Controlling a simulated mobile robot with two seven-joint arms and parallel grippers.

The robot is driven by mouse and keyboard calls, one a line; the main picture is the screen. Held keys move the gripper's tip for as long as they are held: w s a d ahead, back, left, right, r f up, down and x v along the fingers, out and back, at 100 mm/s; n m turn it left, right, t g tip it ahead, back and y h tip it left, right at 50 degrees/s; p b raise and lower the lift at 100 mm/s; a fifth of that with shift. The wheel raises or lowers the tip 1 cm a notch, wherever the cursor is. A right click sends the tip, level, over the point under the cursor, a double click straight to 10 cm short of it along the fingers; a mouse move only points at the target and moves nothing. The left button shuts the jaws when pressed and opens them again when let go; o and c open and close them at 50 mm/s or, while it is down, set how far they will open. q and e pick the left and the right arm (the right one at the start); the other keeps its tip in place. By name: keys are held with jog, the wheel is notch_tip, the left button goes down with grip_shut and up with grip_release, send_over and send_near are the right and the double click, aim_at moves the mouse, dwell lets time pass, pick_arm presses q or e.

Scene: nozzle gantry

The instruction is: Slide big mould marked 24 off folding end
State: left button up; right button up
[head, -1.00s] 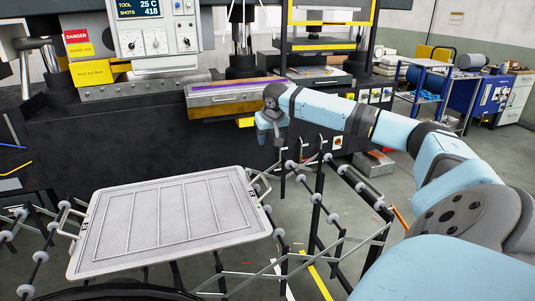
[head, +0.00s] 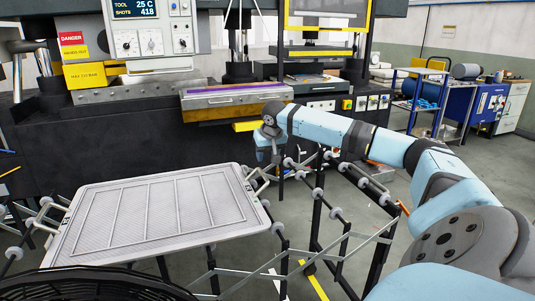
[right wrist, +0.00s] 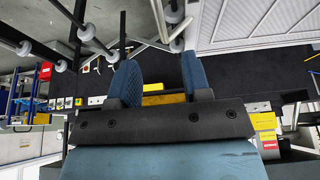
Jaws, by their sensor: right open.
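The big mould (head: 160,212) is a light grey, flat, ribbed plate with bar handles at its ends. It lies on the folding roller conveyor (head: 335,212); I cannot read a 24 on it. My right gripper (head: 268,158) points down beyond the mould's far right corner, near the handle there, and appears apart from it. In the right wrist view the two blue fingers (right wrist: 160,78) are spread with nothing between them. The mould's edge (right wrist: 262,22) shows at upper right there. My left gripper is not in view.
A dark press with a control panel (head: 152,30) stands behind the mould. A yellow-edged block (head: 235,100) sits on its front ledge. Conveyor rollers and crossed legs extend right of the mould. Grey floor is open further right, before a blue cart (head: 420,95).

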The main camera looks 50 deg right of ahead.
aim_at(263, 174)
jog(key=b+x, duration=0.1)
jog(key=x, duration=1.2)
jog(key=shift+f, duration=0.1)
grip_shut()
dwell(1.0)
